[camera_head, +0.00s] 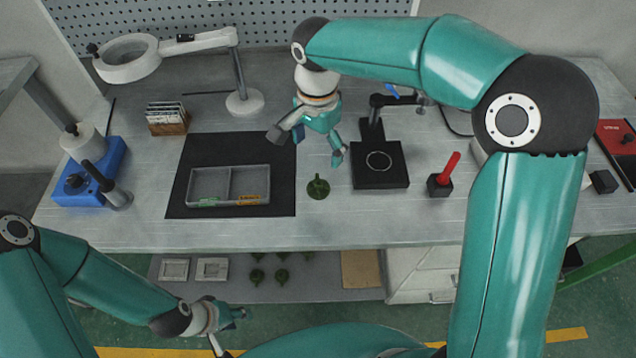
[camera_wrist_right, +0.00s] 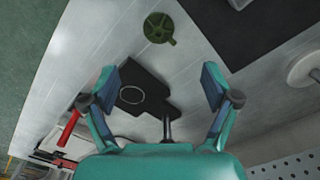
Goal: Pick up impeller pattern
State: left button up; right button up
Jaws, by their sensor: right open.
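A dark green impeller pattern (camera_head: 318,187) sits alone on the grey table, between the black mat and the black plate. In the right wrist view the impeller pattern (camera_wrist_right: 158,28) lies near the top, beyond my fingertips. My right gripper (camera_head: 316,147) is open and empty above the table, behind the pattern and apart from it. In its wrist view, the right gripper (camera_wrist_right: 160,80) has its fingers spread wide on either side. My left gripper (camera_head: 230,328) is low in front of the table, with its fingers apart and nothing visible between them.
A divided tray (camera_head: 229,168) rests on a black mat (camera_head: 205,147). A black plate device (camera_head: 380,178) and a red-handled tool (camera_head: 445,175) stand to the right. A magnifier lamp (camera_head: 125,58) is at the back left. More green pieces (camera_head: 281,277) lie on the lower shelf.

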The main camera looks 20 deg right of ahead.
send_over(318, 183)
notch_tip(318, 183, down, 7)
jog(key=shift+w+d+r, duration=0.1)
jog(key=shift+d+r, duration=0.05)
jog(key=shift+f+p, duration=0.55)
jog(key=shift+f, duration=2.45)
jog(key=c, duration=1.1)
